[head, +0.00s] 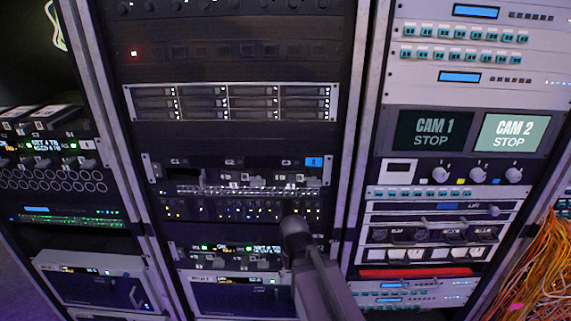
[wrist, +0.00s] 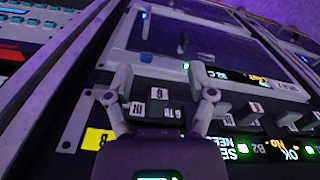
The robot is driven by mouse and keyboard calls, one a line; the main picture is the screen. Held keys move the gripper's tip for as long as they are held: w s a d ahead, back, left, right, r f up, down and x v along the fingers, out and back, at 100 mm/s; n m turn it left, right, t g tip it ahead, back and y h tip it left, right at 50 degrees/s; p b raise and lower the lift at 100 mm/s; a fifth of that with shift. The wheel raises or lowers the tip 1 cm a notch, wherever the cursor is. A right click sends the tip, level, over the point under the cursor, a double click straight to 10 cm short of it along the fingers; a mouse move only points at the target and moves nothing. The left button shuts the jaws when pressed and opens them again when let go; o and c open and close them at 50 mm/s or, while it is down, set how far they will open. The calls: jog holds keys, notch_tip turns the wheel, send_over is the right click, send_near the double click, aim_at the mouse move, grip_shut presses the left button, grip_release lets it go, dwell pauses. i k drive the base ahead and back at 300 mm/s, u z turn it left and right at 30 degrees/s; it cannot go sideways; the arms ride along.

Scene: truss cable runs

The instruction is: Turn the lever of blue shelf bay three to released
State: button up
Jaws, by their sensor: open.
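In the head view, a dark shelf with a blue tag (head: 314,162) at its right end crosses the middle rack. Small numbered labels run along its top, too small to read surely. Its bay three lever and that lever's setting cannot be told. My gripper is out of sight in the head view, where my arm (head: 318,285) covers part of a lower shelf (head: 222,250). In the wrist view my gripper (wrist: 160,96) is open, its fingers either side of a dark block with white labels (wrist: 158,94). A yellow tag (wrist: 97,138) sits beside it. No blue tag shows there.
A silver-framed unit with a small display (wrist: 243,77) lies just beyond the fingers in the wrist view. Lit green text (wrist: 235,147) is at lower right. Rack posts (head: 366,135) flank the middle rack, and orange cables (head: 540,270) hang at far right.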

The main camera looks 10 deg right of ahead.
aim_at(312, 182)
jog(key=u, duration=0.65)
jog(key=k, duration=1.2)
jog(key=z, duration=0.5)
